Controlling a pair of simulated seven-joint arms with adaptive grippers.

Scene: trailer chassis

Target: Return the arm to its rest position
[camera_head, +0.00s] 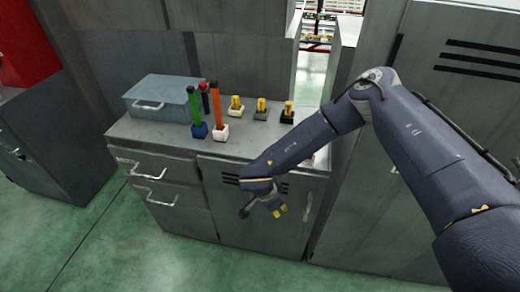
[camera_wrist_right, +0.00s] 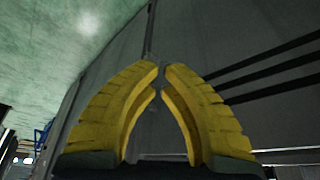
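My right arm comes in from the right in the head view. Its gripper (camera_head: 280,211) hangs in front of the grey cabinet (camera_head: 262,222), below the worktop edge, with no object at it. In the right wrist view the yellow fingers of this gripper (camera_wrist_right: 161,70) curve inward until their tips almost meet. Only a thin gap shows between them, and nothing is held. My left arm and gripper are not in view.
On the worktop (camera_head: 160,132) stand a grey-blue box (camera_head: 162,98), a green stick (camera_head: 194,106) and an orange stick (camera_head: 217,105) in small bases, and several yellow-topped pieces (camera_head: 261,109). A tall grey locker (camera_head: 450,100) is at right. Green floor (camera_head: 120,250) is clear.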

